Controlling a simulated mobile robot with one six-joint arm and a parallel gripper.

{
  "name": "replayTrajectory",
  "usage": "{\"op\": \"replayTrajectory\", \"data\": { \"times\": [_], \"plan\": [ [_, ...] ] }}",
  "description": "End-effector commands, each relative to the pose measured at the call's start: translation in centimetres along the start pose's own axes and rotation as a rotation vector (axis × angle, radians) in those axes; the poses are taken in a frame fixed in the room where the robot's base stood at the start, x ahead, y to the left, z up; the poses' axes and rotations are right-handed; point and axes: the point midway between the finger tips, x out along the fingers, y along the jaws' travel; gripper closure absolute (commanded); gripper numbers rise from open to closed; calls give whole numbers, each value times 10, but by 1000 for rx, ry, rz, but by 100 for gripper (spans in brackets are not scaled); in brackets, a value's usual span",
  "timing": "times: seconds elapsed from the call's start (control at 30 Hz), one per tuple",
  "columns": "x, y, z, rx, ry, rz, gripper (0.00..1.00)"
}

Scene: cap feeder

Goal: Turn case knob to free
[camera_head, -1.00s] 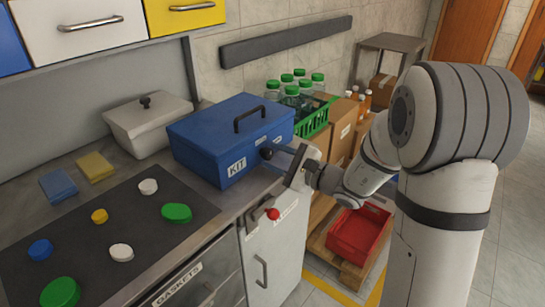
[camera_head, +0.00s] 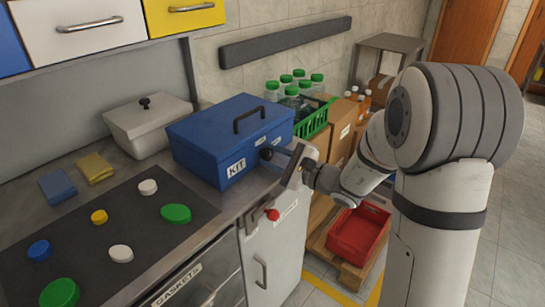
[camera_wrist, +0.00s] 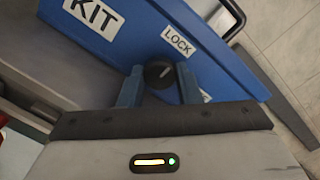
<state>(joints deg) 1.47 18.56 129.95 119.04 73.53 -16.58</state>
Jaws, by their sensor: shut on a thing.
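The blue case (camera_head: 205,150), marked KIT, stands shut on the counter with a dark handle on its lid. Its front also shows in the wrist view (camera_wrist: 120,52), tilted in the picture. The round black knob (camera_wrist: 157,74) sits on this front, with a pale pointer mark. A LOCK label (camera_wrist: 179,41) is above it in the picture. A second pale label is mostly hidden behind the right finger. My gripper (camera_wrist: 159,85) is shut on the knob, one finger on each side. In the head view my gripper (camera_head: 268,154) reaches the case front from the right.
A white lidded box (camera_head: 148,125) stands behind the case to the left. A dark mat (camera_head: 130,220) with several coloured caps lies at the front left. A green crate (camera_head: 317,120) of bottles stands behind the case. A red bin (camera_head: 358,235) is below on the right.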

Motion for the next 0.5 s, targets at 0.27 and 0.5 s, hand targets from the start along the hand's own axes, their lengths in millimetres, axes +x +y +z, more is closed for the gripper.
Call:
{"op": "replayTrajectory", "data": {
  "times": [0.27,0.5],
  "plan": [
    [0,0,0,140,-7,-6,92],
    [0,0,1,354,-16,-13,92]
  ]
}}
